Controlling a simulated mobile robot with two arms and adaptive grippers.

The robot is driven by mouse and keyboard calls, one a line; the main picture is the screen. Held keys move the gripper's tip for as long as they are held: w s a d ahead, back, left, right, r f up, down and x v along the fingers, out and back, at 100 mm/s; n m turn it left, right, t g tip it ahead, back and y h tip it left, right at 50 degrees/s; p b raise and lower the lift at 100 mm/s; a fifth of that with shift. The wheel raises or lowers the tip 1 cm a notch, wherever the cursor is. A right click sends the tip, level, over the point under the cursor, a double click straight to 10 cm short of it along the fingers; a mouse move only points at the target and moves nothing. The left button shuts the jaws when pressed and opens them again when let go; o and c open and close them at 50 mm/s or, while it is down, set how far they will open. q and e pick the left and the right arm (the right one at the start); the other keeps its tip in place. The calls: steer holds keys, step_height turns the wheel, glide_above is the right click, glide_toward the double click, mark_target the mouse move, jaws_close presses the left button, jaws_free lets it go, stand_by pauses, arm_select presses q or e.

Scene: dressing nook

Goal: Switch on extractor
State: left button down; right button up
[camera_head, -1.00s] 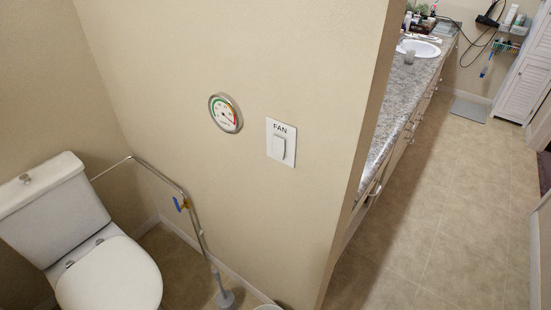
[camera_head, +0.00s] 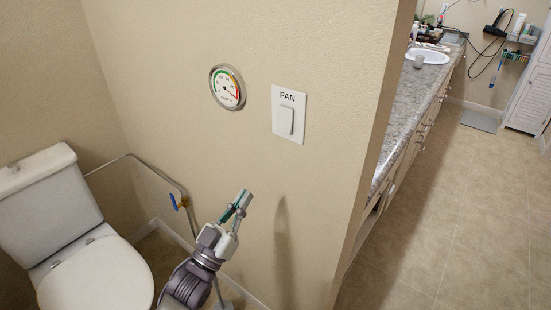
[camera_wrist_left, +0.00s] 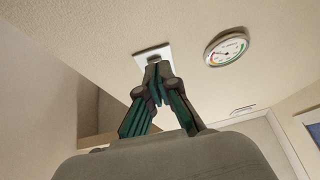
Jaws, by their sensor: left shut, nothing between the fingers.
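Which way the rocker is tipped is too small to tell. My left gripper (camera_head: 244,197) is shut and empty, below and to the left of the plate in the head view, apart from it. In the left wrist view the shut fingertips (camera_wrist_left: 154,66) hide the lower part of the plate (camera_wrist_left: 150,51). My right gripper is in neither view.
A round dial gauge (camera_head: 227,87) hangs left of the plate. A toilet (camera_head: 84,250) and a metal rail (camera_head: 150,170) with a blue-handled valve stand at left. The wall ends at a corner right of the plate; a counter (camera_head: 432,92) with a sink lies beyond.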

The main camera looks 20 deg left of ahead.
mark_target(284, 125)
arm_select(q)
step_height(284, 125, up, 6)
steer(key=s+m+t+h, duration=0.1)
steer(key=s+h, duration=0.1)
steer(key=shift+s+d+f, duration=0.15)
steer(key=shift+s+d, duration=0.05)
steer(key=shift+d, duration=0.15)
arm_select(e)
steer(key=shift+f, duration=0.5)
arm_select(q)
steer(key=p+x, duration=0.1)
steer(key=x, duration=0.3)
steer(key=f+p+x, duration=0.1)
steer(key=x, duration=0.3)
steer(key=w+p+x, duration=0.1)
steer(key=x, duration=0.3)
steer(key=shift+w+d+f, duration=0.15)
steer(key=shift+d, duration=0.05)
steer(key=shift+w+d+f, duration=0.15)
steer(key=shift+w+d, duration=0.05)
steer(key=shift+w, duration=0.2)
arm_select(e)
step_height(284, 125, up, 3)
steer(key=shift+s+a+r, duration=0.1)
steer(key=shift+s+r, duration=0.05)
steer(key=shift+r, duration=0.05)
